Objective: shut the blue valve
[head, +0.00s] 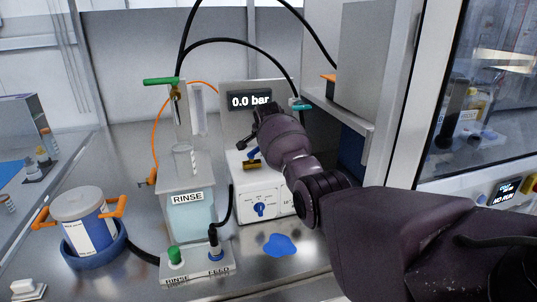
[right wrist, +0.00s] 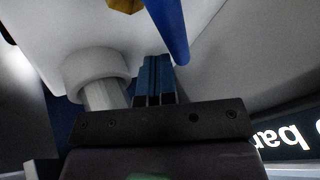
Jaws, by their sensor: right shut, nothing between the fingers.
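The blue valve's lever (head: 253,153) shows in the head view above its brass body (head: 251,165), at the white pump box and partly behind my right arm. In the right wrist view the lever (right wrist: 168,28) is a blue bar slanting down from the top, with a bit of brass (right wrist: 125,4) beside it. My right gripper (right wrist: 154,78) is shut and empty, its blue fingers close together. The lever's end lies just right of the fingertips in that view; I cannot tell whether they touch. In the head view my arm hides the fingertips. My left gripper is not in view.
The pump box (head: 259,203) has a blue knob, with a display (head: 250,101) reading 0.0 bar above. Left stand a RINSE bottle (head: 191,217), a green-handled valve (head: 161,81) and a lidded pot (head: 84,220). A blue puddle (head: 282,245) lies in front. A teal valve (head: 300,104) is behind.

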